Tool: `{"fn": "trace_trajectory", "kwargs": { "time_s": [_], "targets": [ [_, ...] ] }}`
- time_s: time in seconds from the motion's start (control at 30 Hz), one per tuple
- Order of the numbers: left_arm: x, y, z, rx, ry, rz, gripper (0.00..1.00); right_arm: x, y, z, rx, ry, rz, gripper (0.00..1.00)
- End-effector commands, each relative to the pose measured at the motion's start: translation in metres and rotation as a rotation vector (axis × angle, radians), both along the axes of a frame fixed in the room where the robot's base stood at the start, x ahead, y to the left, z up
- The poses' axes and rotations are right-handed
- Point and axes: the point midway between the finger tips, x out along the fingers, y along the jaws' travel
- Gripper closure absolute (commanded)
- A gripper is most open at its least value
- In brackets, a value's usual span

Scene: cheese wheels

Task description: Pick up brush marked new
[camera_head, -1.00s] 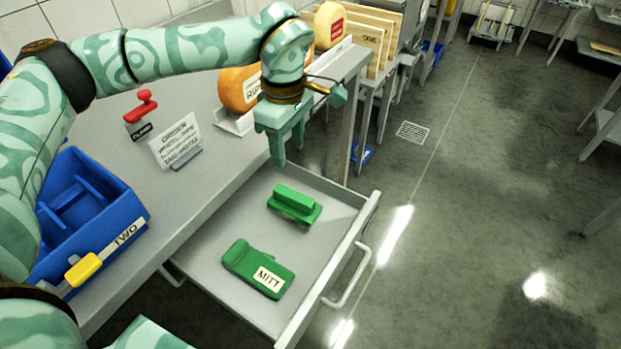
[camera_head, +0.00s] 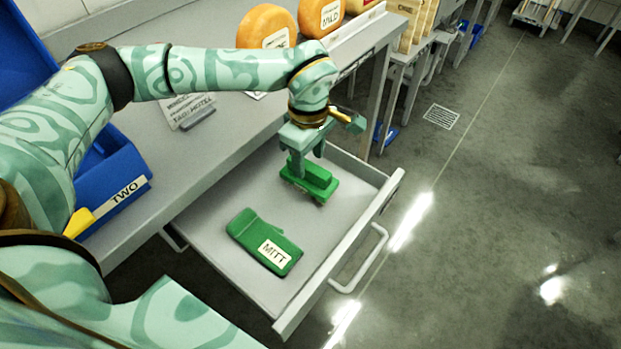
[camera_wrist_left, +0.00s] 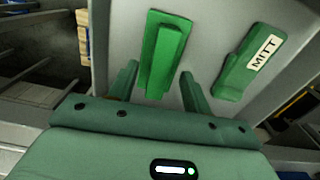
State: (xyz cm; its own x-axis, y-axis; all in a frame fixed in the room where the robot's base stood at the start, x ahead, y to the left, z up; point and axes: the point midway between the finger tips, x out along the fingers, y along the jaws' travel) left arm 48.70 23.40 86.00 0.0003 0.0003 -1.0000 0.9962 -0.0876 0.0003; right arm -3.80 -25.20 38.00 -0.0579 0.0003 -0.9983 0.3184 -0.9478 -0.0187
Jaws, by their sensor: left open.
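A green brush (camera_head: 312,178) with a raised block handle lies in the open drawer; no "new" marking can be read on it. It also shows in the left wrist view (camera_wrist_left: 165,52), between and just ahead of the fingers. My left gripper (camera_head: 304,158) is open above the brush in the head view, with its fingers pointing down around the handle. In the left wrist view its fingertips (camera_wrist_left: 158,78) stand on either side of the brush's near end. I cannot tell whether they touch it. My right gripper is not in view.
A green mitt labelled MITT (camera_head: 264,241) lies in the same drawer (camera_head: 215,219). The drawer's front has a handle (camera_head: 362,262). A blue bin labelled TWO (camera_head: 118,180) stands on the counter at left. Cheese wheels (camera_head: 268,27) stand behind.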

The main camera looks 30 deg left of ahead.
Motion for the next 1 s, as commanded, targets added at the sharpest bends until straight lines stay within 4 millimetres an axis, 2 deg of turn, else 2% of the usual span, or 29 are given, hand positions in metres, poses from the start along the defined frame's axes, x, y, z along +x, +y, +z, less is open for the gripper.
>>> {"fn": "trace_trajectory", "kwargs": {
  "time_s": [0.03, 0.13, 0.37, 0.53, 0.57, 0.87, 1.0],
  "targets": [
    [-0.001, 0.000, -0.017, 0.001, 0.006, 0.000, 0.51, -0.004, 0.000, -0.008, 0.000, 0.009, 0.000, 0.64],
    [-0.001, 0.000, -0.030, -0.001, 0.005, 0.000, 0.51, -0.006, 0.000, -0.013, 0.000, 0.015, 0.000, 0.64],
    [-0.001, 0.000, -0.029, 0.000, -0.001, -0.001, 0.51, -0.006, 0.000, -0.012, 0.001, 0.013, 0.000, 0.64],
    [-0.001, 0.000, -0.029, 0.000, 0.000, -0.001, 0.95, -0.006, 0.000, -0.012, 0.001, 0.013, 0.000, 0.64],
    [-0.001, 0.000, -0.029, 0.000, 0.000, -0.001, 1.00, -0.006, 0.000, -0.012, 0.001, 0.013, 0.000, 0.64],
    [-0.001, 0.000, -0.027, 0.000, -0.001, -0.001, 1.00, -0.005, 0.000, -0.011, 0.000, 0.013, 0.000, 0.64],
    [-0.001, 0.000, -0.016, 0.000, -0.003, -0.001, 1.00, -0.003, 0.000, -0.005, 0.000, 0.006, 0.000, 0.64]
  ]
}}
